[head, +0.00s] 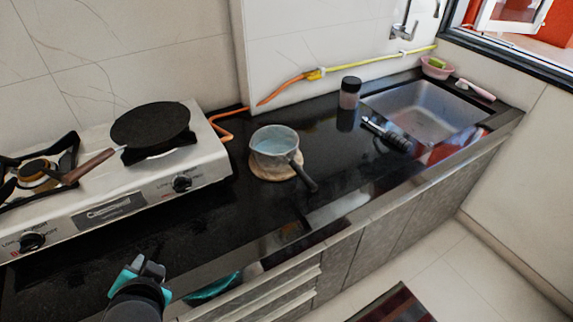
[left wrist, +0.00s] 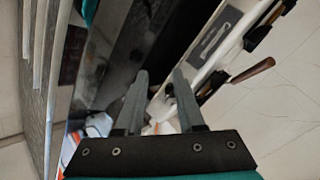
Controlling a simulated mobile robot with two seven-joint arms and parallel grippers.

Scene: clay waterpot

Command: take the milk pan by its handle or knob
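The milk pan (head: 275,141) is a small pale blue-grey pan. It stands upright on a round wooden board (head: 262,172) on the black counter, right of the stove. Its dark handle (head: 304,178) points toward the counter's front edge, at the lower right. My left gripper (head: 148,266) is at the bottom left of the head view, near the counter's front edge, well apart from the pan. In the left wrist view its two grey fingers (left wrist: 159,76) are spread with nothing between them. I cannot make out the milk pan in that view. My right gripper is not in view.
A steel stove (head: 110,205) at the left bears a black frying pan (head: 150,125) with a brown handle. A dark-lidded jar (head: 349,93), a dark elongated object (head: 386,134) and a sink (head: 425,108) lie to the right. The counter in front of the pan is mostly clear.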

